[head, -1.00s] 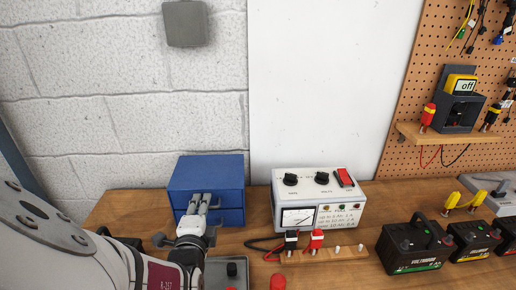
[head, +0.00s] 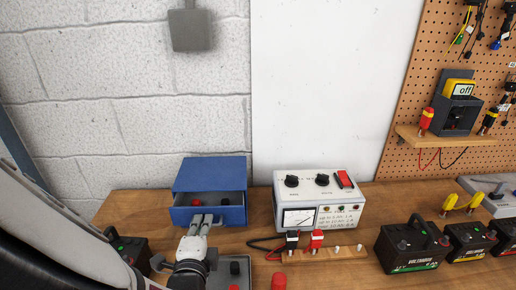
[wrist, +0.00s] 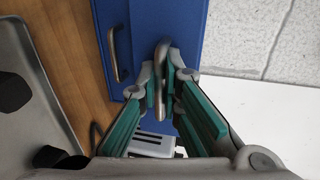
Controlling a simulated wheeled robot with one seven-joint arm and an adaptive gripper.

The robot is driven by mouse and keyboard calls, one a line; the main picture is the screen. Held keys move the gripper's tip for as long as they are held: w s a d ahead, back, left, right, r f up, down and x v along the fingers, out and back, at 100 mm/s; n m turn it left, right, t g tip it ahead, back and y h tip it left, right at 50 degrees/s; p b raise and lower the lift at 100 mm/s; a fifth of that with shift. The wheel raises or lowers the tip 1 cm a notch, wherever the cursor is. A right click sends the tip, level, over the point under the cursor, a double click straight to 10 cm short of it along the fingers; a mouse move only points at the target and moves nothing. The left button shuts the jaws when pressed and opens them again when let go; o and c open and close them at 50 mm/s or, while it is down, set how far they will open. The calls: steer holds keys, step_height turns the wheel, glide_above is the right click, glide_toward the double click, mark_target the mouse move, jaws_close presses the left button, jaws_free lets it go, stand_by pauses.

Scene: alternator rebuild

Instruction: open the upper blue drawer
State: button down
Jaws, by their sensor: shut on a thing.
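The blue drawer cabinet (head: 210,173) stands on the bench against the wall. Its upper drawer (head: 236,216) is pulled out toward me, and a red piece (head: 196,202) and a dark piece (head: 224,201) show inside it. My gripper (head: 203,219) is at the front of this drawer. In the wrist view my gripper (wrist: 161,85) is shut on the upper drawer's metal handle (wrist: 161,60). The lower drawer's handle (wrist: 117,56) shows beside it, free. The lower drawer is mostly hidden in the head view.
A white tester box (head: 318,200) stands right of the cabinet, with red and black clamps before it. A grey tray (head: 240,270) lies below the drawer. Several black batteries (head: 413,245) stand at the right. A dark battery (head: 132,250) is at the left.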

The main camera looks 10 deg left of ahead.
steer(key=s, duration=0.2)
steer(key=s+d+p, duration=0.1)
steer(key=s, duration=0.2)
steer(key=shift+d+f, duration=0.1)
steer(key=shift+d, duration=0.05)
steer(key=c, duration=1.8)
jaws_free()
steer(key=shift+o, duration=0.2)
